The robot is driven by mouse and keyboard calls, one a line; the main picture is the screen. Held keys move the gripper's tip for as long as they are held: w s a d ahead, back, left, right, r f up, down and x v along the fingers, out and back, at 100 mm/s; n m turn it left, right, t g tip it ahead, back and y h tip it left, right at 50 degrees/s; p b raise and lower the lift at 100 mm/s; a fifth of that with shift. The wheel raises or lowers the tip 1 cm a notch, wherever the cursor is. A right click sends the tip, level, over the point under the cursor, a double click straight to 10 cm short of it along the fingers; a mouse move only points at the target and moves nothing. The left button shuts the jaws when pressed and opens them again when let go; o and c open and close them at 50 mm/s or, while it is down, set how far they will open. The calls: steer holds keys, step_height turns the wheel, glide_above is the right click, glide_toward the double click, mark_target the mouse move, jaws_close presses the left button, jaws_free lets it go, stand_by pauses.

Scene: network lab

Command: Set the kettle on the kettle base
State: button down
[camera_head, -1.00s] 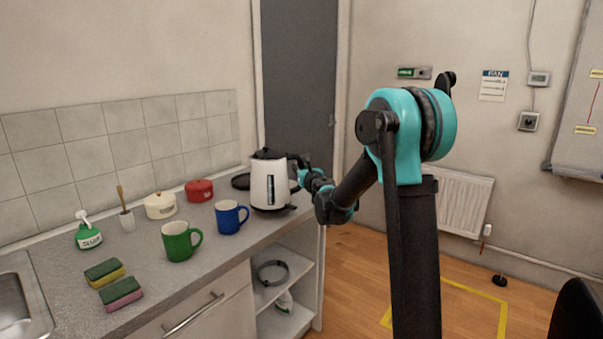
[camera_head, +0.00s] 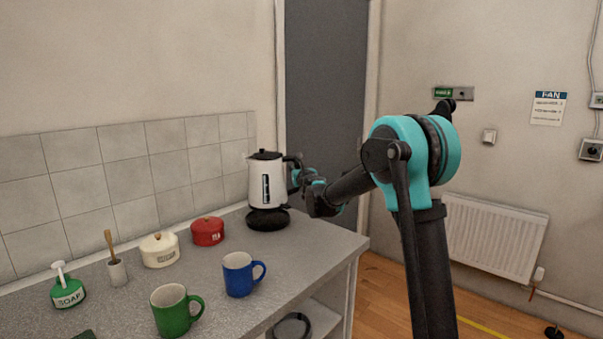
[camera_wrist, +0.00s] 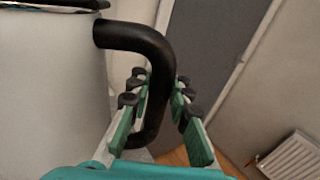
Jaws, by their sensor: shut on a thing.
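The white kettle (camera_head: 266,182), with a black lid and black handle, is upright at the back right of the counter. The round black kettle base (camera_head: 268,221) lies on the counter directly below it in the head view. The kettle's bottom appears slightly above the base's near rim; whether they touch I cannot tell. My gripper (camera_head: 298,177) is at the kettle's right side, shut on its handle. In the wrist view the black handle (camera_wrist: 150,45) passes between the green fingers of my gripper (camera_wrist: 158,90), with the white body at left. The kettle base is hidden there.
A red pot (camera_head: 208,232) and cream pot (camera_head: 159,250) stand left of the base. A blue mug (camera_head: 238,275), green mug (camera_head: 171,310) and soap bottle (camera_head: 67,292) are nearer. The counter (camera_head: 310,245) is clear right of the base.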

steer(key=shift+w+a+f, duration=0.1)
steer(key=shift+w+f, duration=0.05)
steer(key=shift+f, duration=2.7)
steer(key=shift+w+a, duration=0.25)
steer(key=shift+w, duration=0.15)
steer(key=shift+f, duration=0.45)
steer(key=c, duration=1.7)
jaws_free()
steer(key=v, duration=1.1)
steer(key=shift+s+d, duration=0.1)
